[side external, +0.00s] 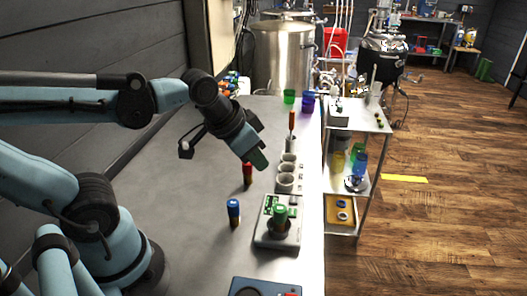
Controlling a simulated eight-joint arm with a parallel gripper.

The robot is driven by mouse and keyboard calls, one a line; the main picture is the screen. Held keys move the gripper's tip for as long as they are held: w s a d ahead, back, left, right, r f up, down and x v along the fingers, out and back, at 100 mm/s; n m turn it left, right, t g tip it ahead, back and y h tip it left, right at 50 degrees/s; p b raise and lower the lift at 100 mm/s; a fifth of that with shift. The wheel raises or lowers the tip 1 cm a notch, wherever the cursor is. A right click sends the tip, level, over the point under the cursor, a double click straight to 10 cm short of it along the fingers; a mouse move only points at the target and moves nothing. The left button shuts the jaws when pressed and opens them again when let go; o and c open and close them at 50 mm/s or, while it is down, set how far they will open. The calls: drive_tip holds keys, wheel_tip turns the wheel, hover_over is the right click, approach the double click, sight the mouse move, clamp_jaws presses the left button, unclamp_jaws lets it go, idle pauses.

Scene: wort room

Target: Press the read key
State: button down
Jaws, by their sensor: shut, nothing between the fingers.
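A small grey instrument (278,231) stands near the table's right edge. It has a green panel with dark marks at its back left and a green-topped round piece (281,212) in its middle. The read key is too small to tell apart. A blue box (258,288) with a red spot shows at the bottom edge, partly cut off. My gripper (260,161) points down and to the right, above the table and behind the instrument in this view. It is shut and empty, clearly apart from the instrument.
A blue-capped vial (233,213) and a red-capped vial (247,174) stand left of the instrument. A grey holder with round wells (285,180) stands behind it. Green (289,97) and blue (308,103) cups stand farther back.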

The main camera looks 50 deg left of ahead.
sight(293, 212)
drive_tip(key=w+d+r+m+g, duration=0.2)
drive_tip(key=w+d+m+g, duration=0.3)
drive_tip(key=w+m+g, duration=0.1)
drive_tip(key=shift+r+m, duration=0.35)
drive_tip(key=shift+m, duration=0.55)
drive_tip(key=shift+f, duration=0.15)
wheel_tip(293, 212, down, 14)
drive_tip(key=shift+r, duration=0.15)
idle(0.5)
drive_tip(key=shift+w+f, duration=0.1)
drive_tip(key=shift+f, duration=0.8)
wheel_tip(293, 212, up, 9)
drive_tip(key=shift+f, duration=0.1)
